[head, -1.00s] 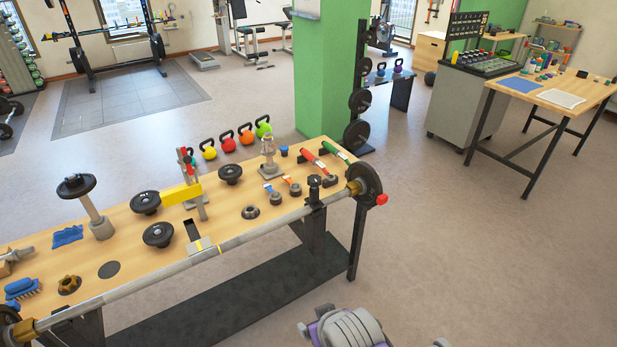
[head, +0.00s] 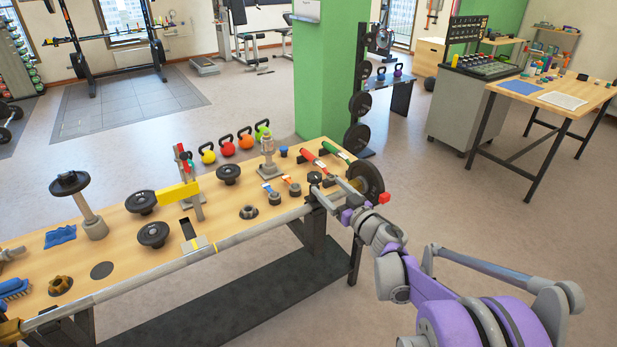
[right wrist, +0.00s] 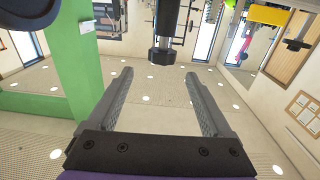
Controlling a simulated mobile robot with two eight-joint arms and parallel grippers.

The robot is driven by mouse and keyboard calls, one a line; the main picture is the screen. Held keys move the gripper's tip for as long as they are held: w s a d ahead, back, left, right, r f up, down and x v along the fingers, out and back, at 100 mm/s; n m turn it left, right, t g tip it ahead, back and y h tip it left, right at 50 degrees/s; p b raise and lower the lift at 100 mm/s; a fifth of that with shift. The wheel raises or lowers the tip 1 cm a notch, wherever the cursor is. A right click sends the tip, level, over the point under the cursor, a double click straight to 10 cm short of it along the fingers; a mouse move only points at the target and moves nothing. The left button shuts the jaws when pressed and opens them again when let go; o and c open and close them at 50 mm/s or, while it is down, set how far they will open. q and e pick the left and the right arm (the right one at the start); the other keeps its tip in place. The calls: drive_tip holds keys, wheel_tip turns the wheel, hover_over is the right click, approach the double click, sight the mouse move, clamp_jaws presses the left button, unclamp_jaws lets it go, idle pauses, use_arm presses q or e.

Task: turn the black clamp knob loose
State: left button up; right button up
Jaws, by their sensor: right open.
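The black clamp knob (head: 315,177) stands upright on the clamp near the right end of the long bar, at the bench's front edge. My right gripper (head: 326,185) is open and empty beside it, coming in from the right. In the right wrist view, which looks upside down, the knob (right wrist: 162,52) shows just beyond and between the fingertips of my right gripper (right wrist: 157,76), apart from both fingers. In the head view the fingers partly hide the clamp below the knob. My left gripper is not in view.
A black weight plate (head: 370,172) with a red end piece (head: 384,198) sits on the bar close to my right gripper. Red-handled (head: 313,160) and green-handled (head: 335,150) tools lie behind the knob. A grey bar (head: 130,284) runs along the bench front.

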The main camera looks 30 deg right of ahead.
drive_tip(key=shift+w+d+f+y, duration=0.15)
drive_tip(key=shift+f+y, duration=0.15)
drive_tip(key=shift+f, duration=0.2)
drive_tip(key=shift+w+f+n, duration=0.1)
drive_tip(key=shift+w+n, duration=0.05)
drive_tip(key=shift+n, duration=0.15)
drive_tip(key=w+a+p, duration=0.1)
drive_tip(key=w+p, duration=0.1)
drive_tip(key=w, duration=0.8)
drive_tip(key=shift+w+a, duration=0.15)
